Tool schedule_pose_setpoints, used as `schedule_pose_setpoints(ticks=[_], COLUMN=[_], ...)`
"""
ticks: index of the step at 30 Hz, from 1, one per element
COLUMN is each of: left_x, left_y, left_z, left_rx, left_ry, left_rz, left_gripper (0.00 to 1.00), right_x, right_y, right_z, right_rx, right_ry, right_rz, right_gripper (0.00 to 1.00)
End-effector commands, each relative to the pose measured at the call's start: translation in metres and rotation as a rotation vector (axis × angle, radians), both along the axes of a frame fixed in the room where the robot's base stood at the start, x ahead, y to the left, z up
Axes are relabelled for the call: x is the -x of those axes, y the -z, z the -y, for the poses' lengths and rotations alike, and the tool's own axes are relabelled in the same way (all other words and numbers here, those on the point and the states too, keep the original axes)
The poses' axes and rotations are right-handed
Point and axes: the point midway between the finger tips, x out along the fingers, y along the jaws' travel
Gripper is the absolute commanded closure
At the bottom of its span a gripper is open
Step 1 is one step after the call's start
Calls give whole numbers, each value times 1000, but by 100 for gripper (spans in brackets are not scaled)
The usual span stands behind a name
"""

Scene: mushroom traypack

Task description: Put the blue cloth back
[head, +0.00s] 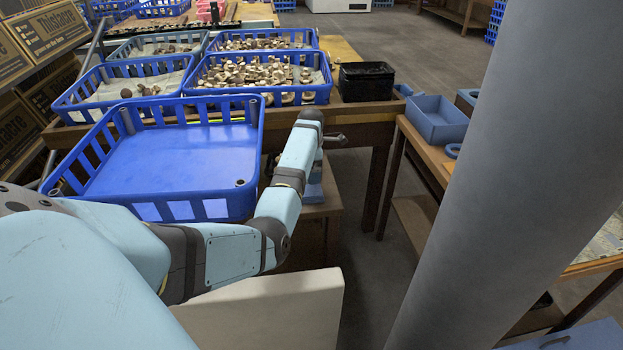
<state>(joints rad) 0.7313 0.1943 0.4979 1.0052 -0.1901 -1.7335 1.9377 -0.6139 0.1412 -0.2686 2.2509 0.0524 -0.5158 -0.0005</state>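I cannot pick out the blue cloth for certain. A small light-blue thing (313,186) shows partly behind my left forearm, above a low wooden stand (322,207); I cannot tell whether it is cloth. My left arm reaches from the lower left, past the right side of an empty blue crate (165,160). My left gripper (337,138) shows only as a small dark part beyond the wrist, near the wooden table's front edge. Its fingers are too small and hidden to read. My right gripper is out of view.
Blue crates with mushrooms (262,75) and a black bin (366,80) stand on the wooden table (350,111). A blue-grey bin (436,119) sits on a side table to the right. A large grey column blocks the right side. Cardboard boxes (45,32) are stacked left.

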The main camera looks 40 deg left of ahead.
Motion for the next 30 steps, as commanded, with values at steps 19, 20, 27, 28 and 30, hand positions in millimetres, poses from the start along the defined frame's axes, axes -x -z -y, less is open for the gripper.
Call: schedule_pose_setpoints(ticks=[19,20,27,28,30], left_x=[0,0,0,0,0], left_y=[-32,-32,-35,-38,-50], left_z=[0,0,0,0,0], left_rx=[1,1,1,1,0], left_ry=[0,0,0,0,0], left_rz=[-1,-1,-1,-1,0], left_gripper=[6,6,6,6,6], right_x=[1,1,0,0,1], right_y=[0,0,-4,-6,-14], right_z=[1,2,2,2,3], right_rx=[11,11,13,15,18], right_ry=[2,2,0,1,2], right_rz=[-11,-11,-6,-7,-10], right_gripper=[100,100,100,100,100])
